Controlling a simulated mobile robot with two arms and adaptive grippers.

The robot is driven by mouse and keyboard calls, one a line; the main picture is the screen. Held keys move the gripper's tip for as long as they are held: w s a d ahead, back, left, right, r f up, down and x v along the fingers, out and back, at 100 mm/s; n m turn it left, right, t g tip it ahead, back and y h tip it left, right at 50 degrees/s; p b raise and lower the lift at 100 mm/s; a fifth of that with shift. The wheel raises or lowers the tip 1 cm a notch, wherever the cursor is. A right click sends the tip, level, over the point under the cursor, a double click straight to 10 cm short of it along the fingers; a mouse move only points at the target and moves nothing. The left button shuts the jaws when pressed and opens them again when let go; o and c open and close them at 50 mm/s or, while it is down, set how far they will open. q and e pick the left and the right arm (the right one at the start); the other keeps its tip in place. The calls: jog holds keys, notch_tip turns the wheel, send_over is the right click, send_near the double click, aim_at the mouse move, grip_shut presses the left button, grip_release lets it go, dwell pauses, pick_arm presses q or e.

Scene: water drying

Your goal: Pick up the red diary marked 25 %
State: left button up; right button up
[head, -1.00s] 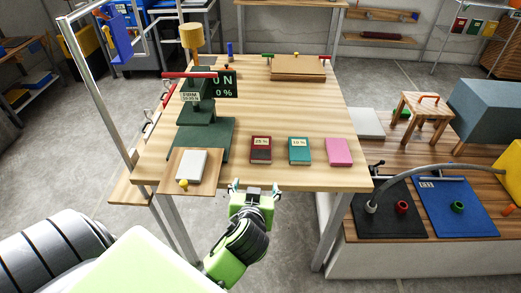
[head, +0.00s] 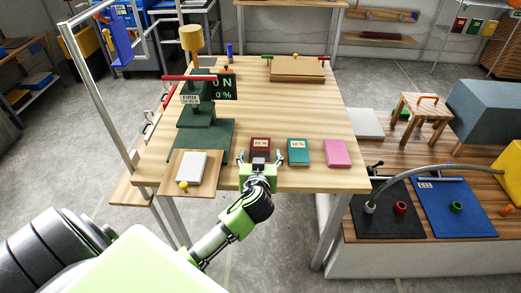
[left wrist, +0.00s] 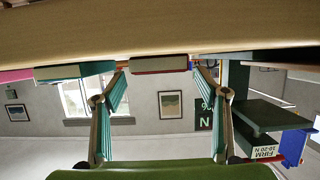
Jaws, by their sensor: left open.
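The red diary (head: 260,143), with a pale label marked 25 %, lies flat on the wooden table near its front edge. My left gripper (head: 260,158) is open and empty, at the near end of the red diary, its fingers spread to either side of it. In the left wrist view, which is upside down, the red diary (left wrist: 158,65) shows between the two fingertips and slightly beyond them. I cannot tell whether the fingers touch it. My right gripper is not in view.
A teal diary (head: 298,150) lies close to the right of the left gripper, with a pink one (head: 338,153) beyond it. To the left stand a dark green press (head: 200,112) and a wooden board (head: 203,187) with a pale block.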

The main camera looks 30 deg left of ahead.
aim_at(260, 150)
pick_arm(q)
jog(key=x, duration=0.3)
jog(key=shift+w+a+f, duration=0.1)
jog(key=shift+w+a, duration=0.05)
jog(key=shift+w, duration=0.1)
jog(key=c, duration=1.2)
